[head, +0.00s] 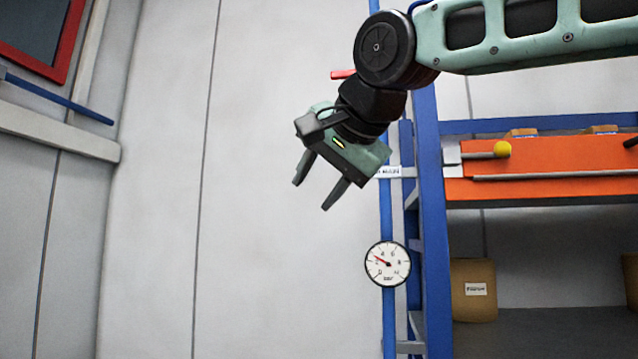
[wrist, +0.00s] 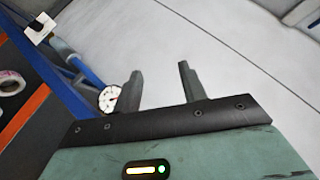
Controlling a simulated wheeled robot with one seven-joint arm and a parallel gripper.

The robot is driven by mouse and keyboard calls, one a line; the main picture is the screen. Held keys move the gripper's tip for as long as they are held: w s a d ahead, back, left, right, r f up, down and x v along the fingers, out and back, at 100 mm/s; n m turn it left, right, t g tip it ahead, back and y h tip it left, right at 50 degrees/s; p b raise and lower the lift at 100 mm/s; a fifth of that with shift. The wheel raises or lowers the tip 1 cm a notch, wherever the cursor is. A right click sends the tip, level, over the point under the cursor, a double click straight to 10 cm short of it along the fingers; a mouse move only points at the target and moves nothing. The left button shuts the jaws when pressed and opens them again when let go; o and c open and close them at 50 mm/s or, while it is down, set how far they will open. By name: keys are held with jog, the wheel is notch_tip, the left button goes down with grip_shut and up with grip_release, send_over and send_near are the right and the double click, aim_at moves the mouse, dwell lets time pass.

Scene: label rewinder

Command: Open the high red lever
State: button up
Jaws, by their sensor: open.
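A small red piece, seemingly the end of the high red lever (head: 342,74), shows in the head view just left of my arm's round black joint. The rest of it is hidden behind my arm, so its angle is unclear. A blue pipe (head: 388,225) runs upright below, behind my gripper. My gripper (head: 312,195) is open and empty, pointing down and left, lower than the red piece and left of the pipe. In the wrist view my gripper's two fingers (wrist: 158,70) stand apart with only pale wall between them. No red lever shows in that view.
A round gauge (head: 388,264) sits on the pipe below my gripper. Bare wall (head: 250,250) lies left of the pipe.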

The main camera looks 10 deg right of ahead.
jog(key=s+a+f+n+g+b, duration=0.1)
jog(key=s+f+n+g, duration=0.25)
jog(key=f, duration=0.95)
jog(key=s+a+f+n+g+b, duration=0.1)
jog(key=s+a+f+n+g, duration=0.2)
jog(key=f, duration=1)
jog(key=s+d+f+n+g+h+b, duration=0.1)
jog(key=s+d+f+n, duration=0.3)
jog(key=s+f, duration=0.5)
jog(key=s+d+f+n+g+h+b, duration=0.1)
jog(key=s+d+f+n+g+h, duration=0.1)
jog(key=s+f, duration=0.6)
notch_tip(320, 180, down, 6)
jog(key=d+n+g, duration=0.1)
jog(key=d+n, duration=0.1)
jog(key=d, duration=0.1)
jog(key=shift+s+f, duration=0.15)
jog(key=shift+s, duration=0.25)
